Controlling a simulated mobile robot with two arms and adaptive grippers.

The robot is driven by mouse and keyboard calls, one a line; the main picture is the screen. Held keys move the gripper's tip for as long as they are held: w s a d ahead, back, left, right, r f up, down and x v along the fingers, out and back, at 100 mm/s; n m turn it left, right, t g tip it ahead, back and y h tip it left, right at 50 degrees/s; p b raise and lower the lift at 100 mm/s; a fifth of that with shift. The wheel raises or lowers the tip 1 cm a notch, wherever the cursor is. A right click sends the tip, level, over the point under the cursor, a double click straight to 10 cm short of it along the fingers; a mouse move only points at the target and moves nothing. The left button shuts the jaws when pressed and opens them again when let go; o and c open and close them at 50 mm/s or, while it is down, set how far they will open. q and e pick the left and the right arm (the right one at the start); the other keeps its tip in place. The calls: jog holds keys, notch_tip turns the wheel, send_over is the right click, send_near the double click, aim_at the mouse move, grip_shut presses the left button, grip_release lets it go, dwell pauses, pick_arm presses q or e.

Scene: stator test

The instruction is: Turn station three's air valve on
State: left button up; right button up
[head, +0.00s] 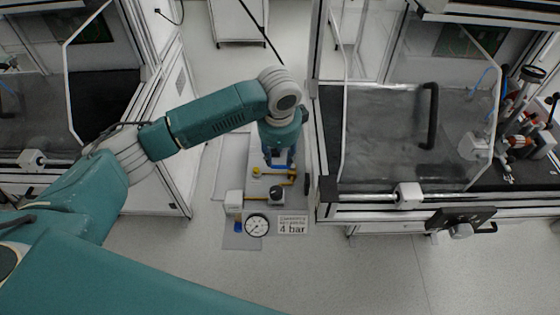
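The air panel (258,172) stands in the gap between two enclosed stations. It carries a round pressure gauge (257,225), a black knob (276,193), yellow fittings (256,171) and a sign (292,226) reading 4 bar. A small yellow-orange part (292,177) shows at the panel's right side, just below my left gripper (280,163). My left gripper points down over the panel's upper right part. Its small, dark fingers do not show clearly whether they are open, shut or touching the valve. The valve handle cannot be made out for certain. My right gripper is out of view.
The right station has a clear door with a black handle (431,115), and its frame stands close beside my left gripper. Another station (105,95) stands at the left under my arm. Bare floor (350,275) lies in front of the panel.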

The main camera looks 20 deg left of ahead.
aim_at(282, 167)
pick_arm(q)
jog(key=f, duration=0.3)
jog(key=w+f, duration=0.1)
jog(key=f, duration=0.2)
jog(key=shift+w+a, duration=0.15)
jog(key=shift+w, duration=0.05)
grip_shut()
